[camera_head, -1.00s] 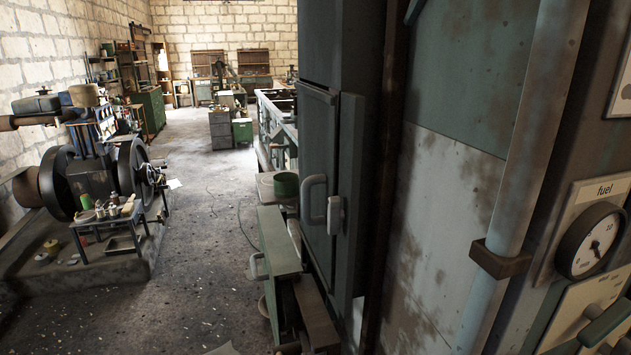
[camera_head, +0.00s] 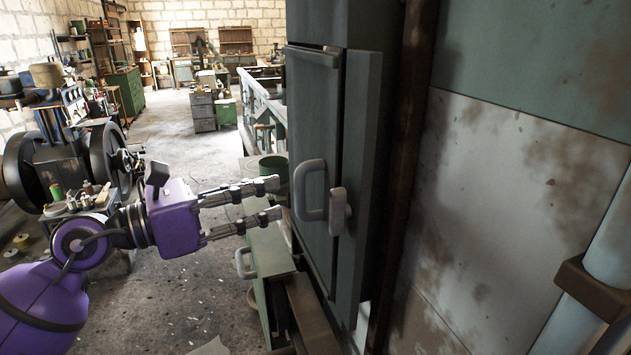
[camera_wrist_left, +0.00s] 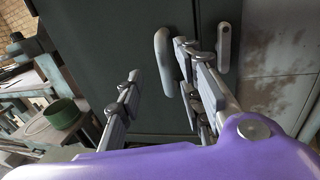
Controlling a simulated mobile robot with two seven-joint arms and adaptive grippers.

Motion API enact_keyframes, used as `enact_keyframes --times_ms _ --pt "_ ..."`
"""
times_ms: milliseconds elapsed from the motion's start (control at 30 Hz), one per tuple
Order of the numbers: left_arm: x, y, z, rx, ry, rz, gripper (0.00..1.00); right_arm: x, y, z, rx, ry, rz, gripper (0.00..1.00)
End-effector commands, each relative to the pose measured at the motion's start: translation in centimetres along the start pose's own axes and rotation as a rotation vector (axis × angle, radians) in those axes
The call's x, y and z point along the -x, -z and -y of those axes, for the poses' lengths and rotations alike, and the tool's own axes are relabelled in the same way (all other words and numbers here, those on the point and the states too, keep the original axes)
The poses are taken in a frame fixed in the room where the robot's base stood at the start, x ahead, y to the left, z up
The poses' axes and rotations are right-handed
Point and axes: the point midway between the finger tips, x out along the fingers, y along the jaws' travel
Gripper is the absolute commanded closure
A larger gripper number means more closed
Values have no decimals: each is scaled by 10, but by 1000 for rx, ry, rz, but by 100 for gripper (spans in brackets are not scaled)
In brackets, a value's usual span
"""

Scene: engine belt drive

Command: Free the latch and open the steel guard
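The steel guard (camera_head: 312,150) is a tall dark green-grey door panel right of centre in the head view, and it looks shut. It carries a pale grey loop handle (camera_head: 306,190). Just right of the handle is a pale grey latch lever (camera_head: 339,212), standing upright at the guard's edge. My left gripper (camera_head: 272,200) is open and empty, its fingers pointing right, a little left of the handle. In the left wrist view the handle (camera_wrist_left: 162,62) and the latch (camera_wrist_left: 223,48) show beyond the open fingers (camera_wrist_left: 157,88). My right gripper is not in view.
A rusty post (camera_head: 402,150) and stained wall panel (camera_head: 510,200) lie to the right. The floor (camera_head: 190,300) at left is open.

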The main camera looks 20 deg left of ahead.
Motion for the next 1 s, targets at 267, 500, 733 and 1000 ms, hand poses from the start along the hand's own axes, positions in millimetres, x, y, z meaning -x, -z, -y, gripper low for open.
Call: enact_keyframes --times_ms 267,500,733,1000 --pt "-31 -2 2 -18 8 -4 66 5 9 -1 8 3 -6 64" --pt "-66 -1 2 -14 8 -5 66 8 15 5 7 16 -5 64" --pt "-78 3 2 -11 8 -9 66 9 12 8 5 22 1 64" --pt "-78 4 2 -10 7 -9 76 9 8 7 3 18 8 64"
